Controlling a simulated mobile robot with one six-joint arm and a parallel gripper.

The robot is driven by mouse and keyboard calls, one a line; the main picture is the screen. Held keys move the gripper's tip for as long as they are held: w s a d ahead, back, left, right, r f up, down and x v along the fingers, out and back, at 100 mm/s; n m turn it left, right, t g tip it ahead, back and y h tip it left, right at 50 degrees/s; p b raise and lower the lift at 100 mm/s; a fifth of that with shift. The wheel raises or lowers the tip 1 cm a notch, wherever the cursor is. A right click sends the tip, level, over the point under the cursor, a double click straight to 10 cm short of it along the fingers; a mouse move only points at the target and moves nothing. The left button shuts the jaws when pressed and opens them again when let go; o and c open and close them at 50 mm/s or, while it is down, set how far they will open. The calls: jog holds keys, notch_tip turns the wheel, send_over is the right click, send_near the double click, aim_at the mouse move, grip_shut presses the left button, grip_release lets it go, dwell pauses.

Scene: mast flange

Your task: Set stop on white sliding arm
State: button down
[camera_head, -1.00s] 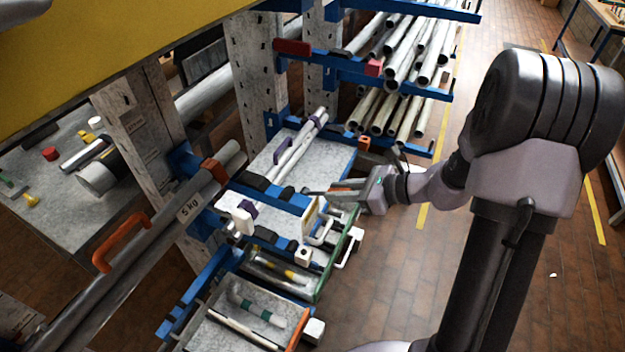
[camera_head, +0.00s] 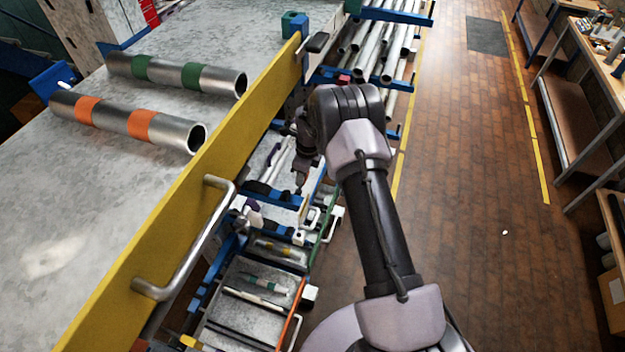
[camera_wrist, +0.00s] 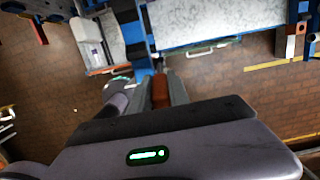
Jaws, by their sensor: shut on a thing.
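My gripper (camera_wrist: 161,95) is shut on a red-brown block (camera_wrist: 160,88), perhaps the stop, seen between the fingers in the wrist view. A blue arm (camera_wrist: 130,28) of the rack lies just beyond the fingertips, with a narrow gap or touch that I cannot tell. In the head view my gripper (camera_head: 299,182) points down near a blue arm with dark pads (camera_head: 272,194), partly hidden by my wrist. A pale upright plate (camera_head: 305,208) stands at that arm's outer end. I cannot tell for sure which arm is the white sliding one.
A yellow beam (camera_head: 165,230) with a metal handle (camera_head: 205,240) crosses the near left. Silver tubes (camera_head: 150,120) lie on the grey top behind it. Pipes (camera_head: 378,48) fill the far rack. Pull-out trays (camera_head: 235,310) sit below.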

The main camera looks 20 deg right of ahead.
jog(key=shift+w+a+f+g+h+b, duration=0.35)
jog(key=shift+a+g+h+b, duration=0.1)
jog(key=shift+b, duration=0.55)
jog(key=shift+w+a+r+g+h+b, duration=0.1)
jog(key=shift+w+a+g+h+b, duration=0.35)
jog(key=shift+b, duration=0.45)
jog(key=shift+a+r, duration=0.15)
jog(key=shift+a, duration=0.05)
jog(key=c, duration=1.6)
grip_release()
jog(key=o, duration=0.4)
jog(key=shift+a, duration=0.1)
jog(key=shift+c, duration=0.2)
